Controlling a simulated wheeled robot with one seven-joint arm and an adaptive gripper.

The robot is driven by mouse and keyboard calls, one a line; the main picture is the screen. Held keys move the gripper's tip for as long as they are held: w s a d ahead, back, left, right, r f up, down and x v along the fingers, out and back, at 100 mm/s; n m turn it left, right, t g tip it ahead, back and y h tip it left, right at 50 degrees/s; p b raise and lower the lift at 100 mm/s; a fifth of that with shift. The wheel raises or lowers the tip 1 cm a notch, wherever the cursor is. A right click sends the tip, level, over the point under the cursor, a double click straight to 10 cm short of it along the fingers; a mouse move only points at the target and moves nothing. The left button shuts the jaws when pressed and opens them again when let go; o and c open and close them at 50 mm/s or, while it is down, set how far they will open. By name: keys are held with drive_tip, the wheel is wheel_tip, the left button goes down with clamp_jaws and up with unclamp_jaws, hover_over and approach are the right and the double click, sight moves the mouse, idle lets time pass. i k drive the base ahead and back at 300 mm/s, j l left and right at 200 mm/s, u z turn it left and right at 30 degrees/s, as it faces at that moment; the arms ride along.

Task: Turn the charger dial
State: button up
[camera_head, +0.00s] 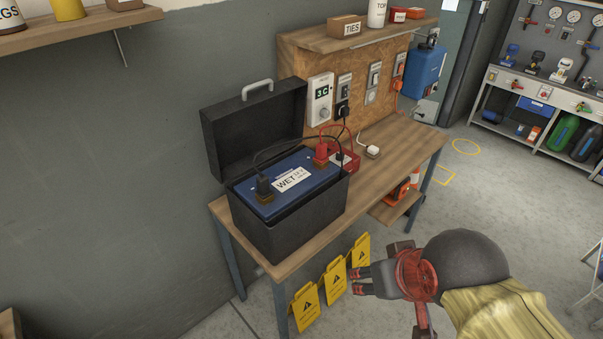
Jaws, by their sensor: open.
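A small red box with a pale face (346,161), which looks like the charger, sits on the wooden bench behind the battery. Cables run near it, and I cannot make out a dial on it. A white wall unit (319,98) on the wooden board shows "3C" with a round knob (323,115) below. A blue battery (290,186) marked "WET" sits in an open black case (303,221), with a red and a black clamp on top.
The wooden bench (397,144) has bare room at its right, beside a small white plug. Yellow folding signs (334,280) stand by its front. An orange device (401,191) sits on a low shelf. The case's raised lid (254,125) stands left of the board.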

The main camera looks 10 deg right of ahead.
sight(338, 156)
drive_tip(key=i+l+z, duration=0.2)
drive_tip(key=i, duration=0.6)
drive_tip(key=i+l+z, duration=0.15)
drive_tip(key=i, duration=0.6)
